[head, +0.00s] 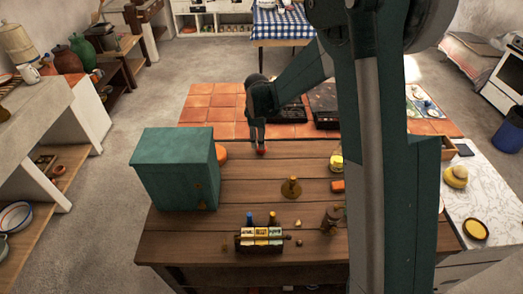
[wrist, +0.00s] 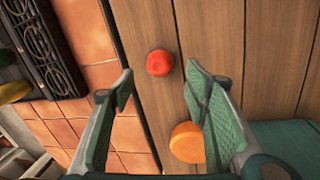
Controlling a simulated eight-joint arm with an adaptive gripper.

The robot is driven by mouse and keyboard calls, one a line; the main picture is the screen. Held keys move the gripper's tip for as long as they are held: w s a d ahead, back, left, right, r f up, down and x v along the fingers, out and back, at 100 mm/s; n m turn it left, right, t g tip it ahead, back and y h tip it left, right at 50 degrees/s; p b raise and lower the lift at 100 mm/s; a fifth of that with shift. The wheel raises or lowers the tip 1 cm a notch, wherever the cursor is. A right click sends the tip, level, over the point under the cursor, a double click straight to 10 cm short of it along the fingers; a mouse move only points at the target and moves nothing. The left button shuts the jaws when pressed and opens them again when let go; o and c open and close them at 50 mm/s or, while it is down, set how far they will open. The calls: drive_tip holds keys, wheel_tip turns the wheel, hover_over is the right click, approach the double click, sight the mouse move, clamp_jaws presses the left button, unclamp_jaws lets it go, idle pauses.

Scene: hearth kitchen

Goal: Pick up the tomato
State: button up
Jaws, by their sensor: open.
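The tomato (wrist: 160,62) is a small round red thing on the brown wooden table, near the edge of the planks in the wrist view. In the head view, a bit of red (head: 261,151) shows just below my gripper (head: 260,138), at the far side of the table. My gripper (wrist: 160,88) is open and empty in the wrist view. Its green-padded fingers are spread wide, and the tomato appears just beyond the fingertips, roughly centred between them. I see no contact. The exact height of the fingertips above the table cannot be told.
An orange round thing (wrist: 188,142) lies beside the right finger. A teal cabinet (head: 175,168) stands left of my gripper in the head view. A rack of small boxes (head: 262,236), a brass bell-like object (head: 291,188) and a yellow jar (head: 336,163) stand nearer or to the right.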

drive_tip(key=shift+w+f, duration=0.2)
drive_tip(key=shift+f, duration=1.05)
drive_tip(key=shift+f, duration=0.15)
drive_tip(key=shift+w+f+b, duration=0.25)
drive_tip(key=shift+f+b, duration=0.05)
drive_tip(key=shift+f, duration=0.9)
drive_tip(key=shift+w+f+b, duration=0.25)
drive_tip(key=shift+f, duration=0.95)
drive_tip(key=c, duration=0.9)
